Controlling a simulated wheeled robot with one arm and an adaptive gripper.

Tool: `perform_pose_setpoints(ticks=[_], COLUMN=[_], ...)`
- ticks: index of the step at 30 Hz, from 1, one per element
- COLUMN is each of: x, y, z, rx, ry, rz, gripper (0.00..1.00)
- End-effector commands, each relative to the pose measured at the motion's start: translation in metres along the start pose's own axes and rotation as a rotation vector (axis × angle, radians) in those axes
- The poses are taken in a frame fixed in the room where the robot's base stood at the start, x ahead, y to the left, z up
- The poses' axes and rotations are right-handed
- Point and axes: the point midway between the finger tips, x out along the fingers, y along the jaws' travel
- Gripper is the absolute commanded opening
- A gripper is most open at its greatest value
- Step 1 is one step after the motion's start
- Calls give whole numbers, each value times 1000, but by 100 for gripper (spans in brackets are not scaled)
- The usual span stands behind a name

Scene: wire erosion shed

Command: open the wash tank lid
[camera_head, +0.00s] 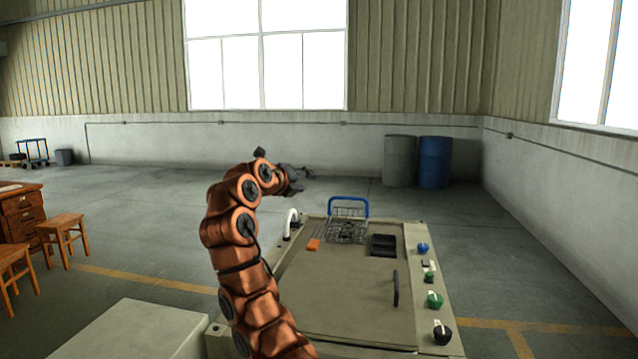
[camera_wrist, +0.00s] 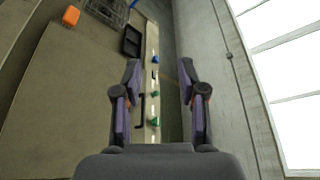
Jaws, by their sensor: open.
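The wash tank (camera_head: 432,318) is a beige cabinet in front of me. Its flat lid (camera_head: 345,300) lies level on top, and it fills the left of the wrist view (camera_wrist: 70,100). A dark bar handle (camera_head: 396,288) stands near the lid's right edge. In the wrist view the handle (camera_wrist: 139,112) is partly hidden by the left finger. My gripper (camera_head: 297,180) is raised above and behind the tank's far left corner, apart from the lid. In the wrist view my gripper's fingers (camera_wrist: 160,75) are spread apart with nothing between them.
A wire basket (camera_head: 348,226) with a blue handle, an orange block (camera_head: 313,245) and a black tray (camera_head: 383,245) sit at the tank's back. Knobs (camera_head: 435,300) line its right edge. A pale box (camera_head: 135,335) stands at left. Two drums (camera_head: 433,162) stand by the far wall.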

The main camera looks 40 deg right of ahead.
Motion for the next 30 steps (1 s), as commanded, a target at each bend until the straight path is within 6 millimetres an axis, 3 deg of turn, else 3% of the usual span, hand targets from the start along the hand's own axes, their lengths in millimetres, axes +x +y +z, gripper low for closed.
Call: perform_pose_setpoints(ticks=[9,20,26,30], x=[-22,-24,-32,-52], y=[0,0,2,12], z=[0,0,12,40], rx=[0,0,-62,-247], ry=[-2,-2,-13,-37], rz=[-1,-1,-7,-24], gripper=[41,41,20,6])
